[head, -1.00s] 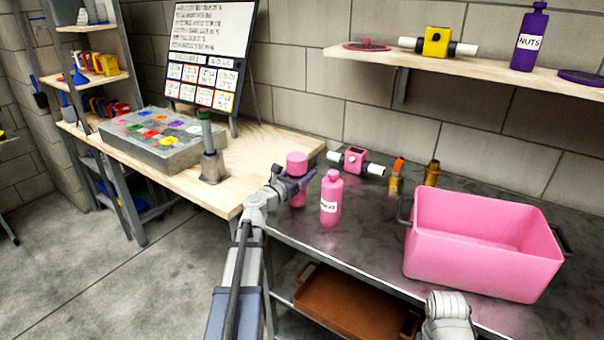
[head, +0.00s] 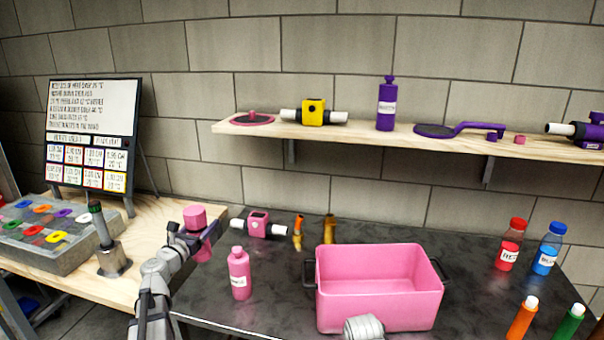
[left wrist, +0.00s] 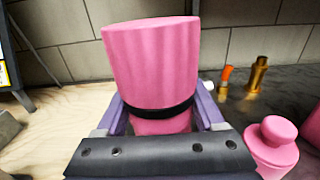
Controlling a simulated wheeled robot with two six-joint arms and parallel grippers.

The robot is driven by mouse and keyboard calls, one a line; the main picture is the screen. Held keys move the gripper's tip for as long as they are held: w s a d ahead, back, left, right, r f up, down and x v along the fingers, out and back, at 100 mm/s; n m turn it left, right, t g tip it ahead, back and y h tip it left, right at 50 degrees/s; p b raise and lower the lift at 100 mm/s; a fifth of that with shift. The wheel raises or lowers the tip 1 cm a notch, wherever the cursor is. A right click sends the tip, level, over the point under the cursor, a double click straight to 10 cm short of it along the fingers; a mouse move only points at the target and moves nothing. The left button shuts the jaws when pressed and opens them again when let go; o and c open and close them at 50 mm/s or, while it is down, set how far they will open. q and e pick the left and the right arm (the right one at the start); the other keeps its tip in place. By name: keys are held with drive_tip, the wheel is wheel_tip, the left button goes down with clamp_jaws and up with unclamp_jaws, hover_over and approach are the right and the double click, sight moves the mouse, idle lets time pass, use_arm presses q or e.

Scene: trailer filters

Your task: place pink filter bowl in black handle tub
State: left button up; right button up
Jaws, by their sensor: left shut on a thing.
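The pink filter bowl (head: 194,216) is a pink cylinder with a wider upper part. It stands out in the left wrist view (left wrist: 150,62), upright with a dark band below its wide part. My left gripper (head: 199,244) is shut on it, with purple fingers on both sides of the narrower lower part. The pink tub (head: 380,312) with black handles stands on the dark metal table, to the right of the bowl. Its inside looks empty. My right gripper is not in view; a grey piece of my own arm hides part of the tub's lower front edge.
A pink bottle (head: 240,274) stands between bowl and tub. Red (head: 510,247) and blue (head: 548,250) bottles stand right of the tub. A wooden shelf (head: 350,137) hangs above.

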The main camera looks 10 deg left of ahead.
use_arm(q)
wheel_tip(320, 180, up, 9)
drive_tip(key=p, duration=0.8)
drive_tip(key=shift+f, duration=0.1)
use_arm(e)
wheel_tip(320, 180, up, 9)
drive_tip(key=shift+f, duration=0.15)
